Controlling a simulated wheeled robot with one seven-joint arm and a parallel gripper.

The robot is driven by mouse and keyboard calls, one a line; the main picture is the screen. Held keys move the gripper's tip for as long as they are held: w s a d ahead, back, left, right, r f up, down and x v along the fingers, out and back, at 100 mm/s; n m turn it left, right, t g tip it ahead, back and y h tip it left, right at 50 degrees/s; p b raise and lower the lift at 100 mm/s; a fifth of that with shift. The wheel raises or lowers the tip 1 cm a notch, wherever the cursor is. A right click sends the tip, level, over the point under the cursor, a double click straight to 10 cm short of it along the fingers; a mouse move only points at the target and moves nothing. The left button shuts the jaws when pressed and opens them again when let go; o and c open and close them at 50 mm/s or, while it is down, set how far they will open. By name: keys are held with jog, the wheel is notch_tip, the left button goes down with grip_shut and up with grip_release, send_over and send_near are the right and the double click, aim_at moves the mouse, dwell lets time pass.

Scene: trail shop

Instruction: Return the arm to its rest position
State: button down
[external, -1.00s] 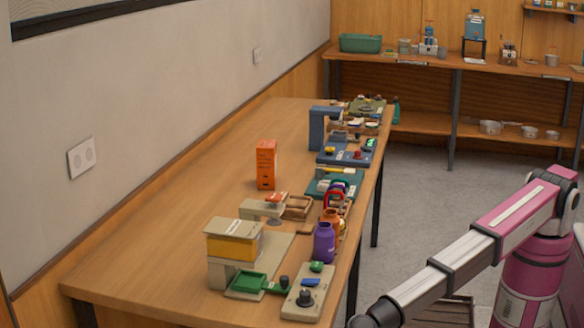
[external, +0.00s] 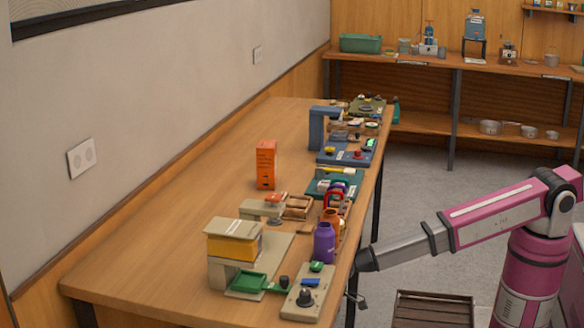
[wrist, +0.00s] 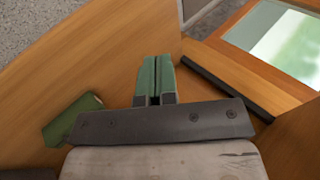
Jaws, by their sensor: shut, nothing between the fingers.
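My gripper (wrist: 157,68) shows in the wrist view with its two green fingers together and nothing between them. Wooden surfaces lie beyond the fingertips. In the external view my pink and grey arm reaches left from its column. Its dark wrist joint is beside the right edge of the long wooden table (external: 190,190). The gripper itself is mostly hidden there; only a small thin dark part shows low by the table edge.
Near the arm, the table edge carries a beige control box (external: 306,300), a purple bottle (external: 324,243) and an orange bottle (external: 331,222). A brown slatted crate (external: 433,308) is on the floor below the arm. Grey floor (external: 430,190) is open behind it.

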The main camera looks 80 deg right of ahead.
jog(key=s+d+f+h, duration=0.2)
jog(key=d+h, duration=0.1)
jog(key=d, duration=1.2)
jog(key=s+d+h, duration=0.1)
jog(key=s+d, duration=0.3)
jog(key=d, duration=0.3)
jog(key=s+d+r+g+h, duration=0.1)
jog(key=s+d+h, duration=0.1)
jog(key=s+d, duration=0.2)
jog(key=s+d+n+g+h, duration=0.1)
jog(key=s+d, duration=0.3)
jog(key=d, duration=0.6)
jog(key=shift+s+d+r+h, duration=0.15)
jog(key=shift+s+d+h, duration=0.15)
jog(key=shift+h, duration=0.2)
jog(key=shift+a, duration=0.1)
